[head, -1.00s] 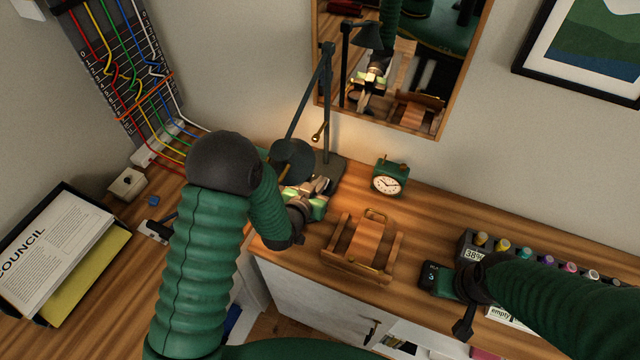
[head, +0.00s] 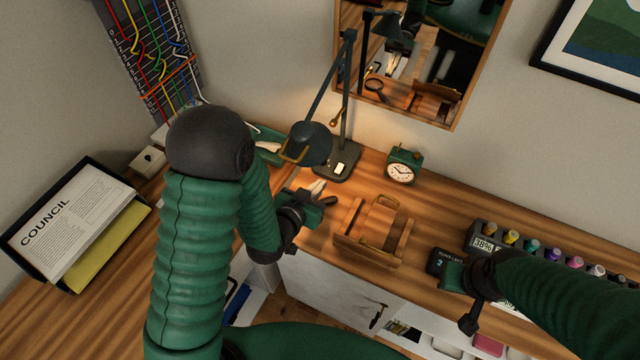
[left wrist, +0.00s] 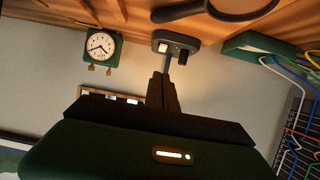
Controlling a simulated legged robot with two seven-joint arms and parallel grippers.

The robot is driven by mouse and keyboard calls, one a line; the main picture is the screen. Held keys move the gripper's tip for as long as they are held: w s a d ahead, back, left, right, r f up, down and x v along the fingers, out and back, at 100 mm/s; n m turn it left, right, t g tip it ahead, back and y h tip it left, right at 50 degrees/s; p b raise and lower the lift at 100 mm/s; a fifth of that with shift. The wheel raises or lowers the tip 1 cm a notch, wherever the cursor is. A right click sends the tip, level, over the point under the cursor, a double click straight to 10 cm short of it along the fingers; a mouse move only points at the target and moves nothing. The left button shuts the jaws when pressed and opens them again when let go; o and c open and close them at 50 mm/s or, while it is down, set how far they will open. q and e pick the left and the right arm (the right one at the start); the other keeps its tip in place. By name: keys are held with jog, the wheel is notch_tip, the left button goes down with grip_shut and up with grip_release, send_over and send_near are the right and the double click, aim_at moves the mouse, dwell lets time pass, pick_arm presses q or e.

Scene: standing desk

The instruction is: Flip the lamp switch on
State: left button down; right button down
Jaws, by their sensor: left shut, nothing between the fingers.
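A dark desk lamp (head: 348,100) stands at the back of the desk under the mirror, its shade (head: 311,143) hanging at the left. Its base (head: 338,172) carries a small pale switch (head: 340,168). The base (left wrist: 190,42) and the pale switch (left wrist: 170,46) also show in the left wrist view, beyond the fingertips. My left gripper (head: 322,194) is shut and empty, just in front of the base and apart from it; its fingers (left wrist: 163,82) point at the base. My right gripper (head: 452,274) is low at the right by a dark device; its jaws are unclear.
A green clock (head: 401,168) stands right of the lamp base. A wooden rack (head: 372,235) stands in front, right of my left gripper. A dark ring-shaped thing with a handle (left wrist: 235,15) lies near the base. Several paint bottles (head: 532,243) stand at the right.

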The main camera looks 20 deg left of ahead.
pick_arm(q)
jog(key=s+a+r+n+g+y, duration=0.1)
jog(key=s+a+g, duration=0.1)
jog(key=s+g, duration=0.3)
jog(key=s+a+r+n+g+y, duration=0.1)
jog(key=s+a+g, duration=0.2)
jog(key=s, duration=0.9)
jog(key=g, duration=0.2)
jog(key=shift+g+y, duration=0.3)
jog(key=shift+a+r, duration=0.1)
